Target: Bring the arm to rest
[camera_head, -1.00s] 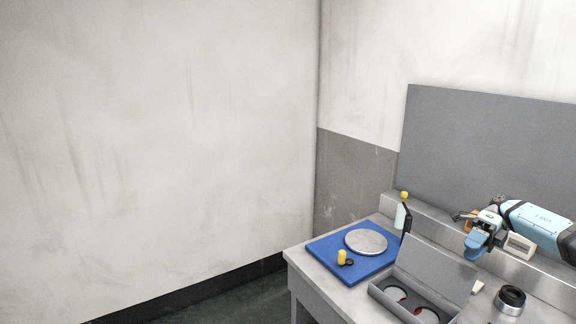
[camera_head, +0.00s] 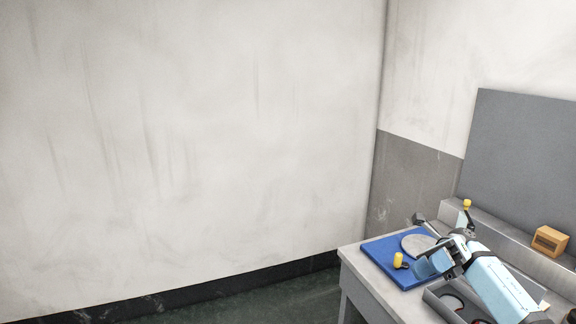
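The hand covers part of the round metal plate (camera_head: 415,243) on the mat. I see nothing clearly held, but the fingers are too small and overlapped to tell whether they are open or shut. My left gripper is not in view.
A small yellow-topped piece (camera_head: 398,259) stands on the mat. A yellow-capped bottle (camera_head: 467,205) stands behind the hand. A grey case (camera_head: 447,303) lies partly under my arm. An orange box (camera_head: 549,241) stands at the right. Floor (camera_head: 240,296) left of the bench is clear.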

